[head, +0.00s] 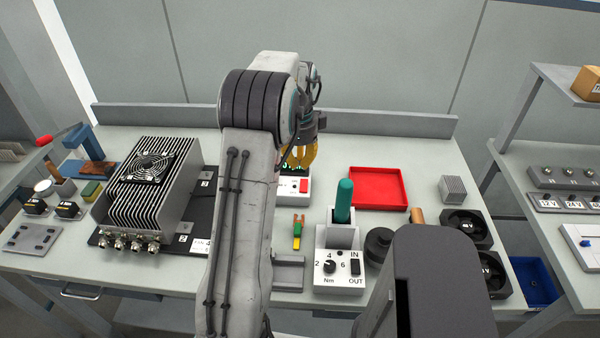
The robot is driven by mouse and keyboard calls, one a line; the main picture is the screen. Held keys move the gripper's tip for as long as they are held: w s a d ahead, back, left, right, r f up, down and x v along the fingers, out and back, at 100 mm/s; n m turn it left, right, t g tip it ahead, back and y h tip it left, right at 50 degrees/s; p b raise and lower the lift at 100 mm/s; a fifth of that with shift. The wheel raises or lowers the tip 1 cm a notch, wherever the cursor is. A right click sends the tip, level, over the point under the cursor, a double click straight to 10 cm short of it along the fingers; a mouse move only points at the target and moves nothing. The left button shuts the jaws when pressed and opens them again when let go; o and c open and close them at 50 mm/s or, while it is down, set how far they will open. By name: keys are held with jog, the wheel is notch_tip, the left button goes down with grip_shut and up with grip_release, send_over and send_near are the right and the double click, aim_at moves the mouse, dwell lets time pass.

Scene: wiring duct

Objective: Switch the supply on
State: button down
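A small white box with a red switch or button (304,186) stands on the bench just right of my arm. Green marks show on it. It looks like the supply, but I cannot read a label, and my arm covers its left part. My gripper (304,158), with yellow fingers, points down over the back of this box. My arm hides part of the fingers. I cannot tell whether they touch the box, how far apart they are, or which way the switch is set.
A finned housing with a fan (150,195) stands left of my arm. A red tray (378,188) lies to the right. A torque-setting box (340,262) with a green-handled tool stands in front. Black fans (468,228) lie at right. A side bench holds units labelled 12V (546,202) and similar.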

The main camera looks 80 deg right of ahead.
jog(key=shift+a+r, duration=0.2)
jog(key=shift+r, duration=1.2)
